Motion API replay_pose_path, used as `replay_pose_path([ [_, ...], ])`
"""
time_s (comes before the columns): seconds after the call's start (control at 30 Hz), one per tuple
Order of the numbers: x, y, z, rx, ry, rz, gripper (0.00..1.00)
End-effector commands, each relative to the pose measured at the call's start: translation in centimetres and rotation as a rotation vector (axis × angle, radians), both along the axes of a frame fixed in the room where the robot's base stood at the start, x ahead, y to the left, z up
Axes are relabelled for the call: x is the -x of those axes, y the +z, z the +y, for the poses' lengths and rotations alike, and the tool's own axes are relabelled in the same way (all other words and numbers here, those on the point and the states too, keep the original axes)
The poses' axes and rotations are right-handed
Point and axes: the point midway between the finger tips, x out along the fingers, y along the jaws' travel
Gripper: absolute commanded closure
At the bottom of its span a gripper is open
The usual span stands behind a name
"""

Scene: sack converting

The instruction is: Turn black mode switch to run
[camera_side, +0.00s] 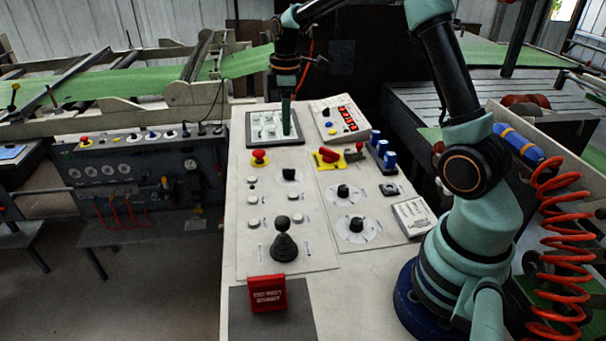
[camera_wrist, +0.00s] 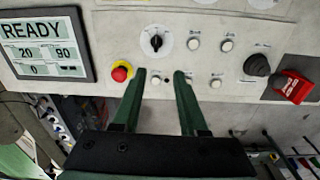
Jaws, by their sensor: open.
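The black mode switch (camera_side: 290,175) is most likely the black rotary knob on the left control panel, near the red mushroom button. In the wrist view the knob (camera_wrist: 156,41) sits on a pale round dial with a light pointer mark. Its position labels are too small to read. My gripper (camera_side: 286,124) is over the display screen, behind the knob in the side view. In the wrist view my gripper (camera_wrist: 160,74) has its two green fingers apart with nothing between them. The fingertips are apart from the knob, which shows beyond them.
A red mushroom button (camera_wrist: 121,71) is close to the left finger. White push buttons (camera_wrist: 194,44), a black lever (camera_side: 284,245) and a red sign (camera_side: 267,293) stand on the desk. The screen (camera_wrist: 43,45) reads READY. Two more black knobs (camera_side: 343,191) (camera_side: 356,224) are on the right panel.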

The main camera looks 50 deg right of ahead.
Motion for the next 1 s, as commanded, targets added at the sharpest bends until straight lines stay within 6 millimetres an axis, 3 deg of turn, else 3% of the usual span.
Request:
replay_pose_path([
  [0.1, -0.5, -1.6, -1.0, -0.007, 0.039, 0.028, 0.57],
  [0.37, -0.6, -3.5, -1.3, -0.010, 0.060, 0.040, 0.57],
  [0.8, -0.6, -11.5, -1.3, -0.010, 0.058, 0.040, 0.57],
  [1.0, -0.7, -13.6, -1.3, -0.009, 0.058, 0.036, 0.57],
])
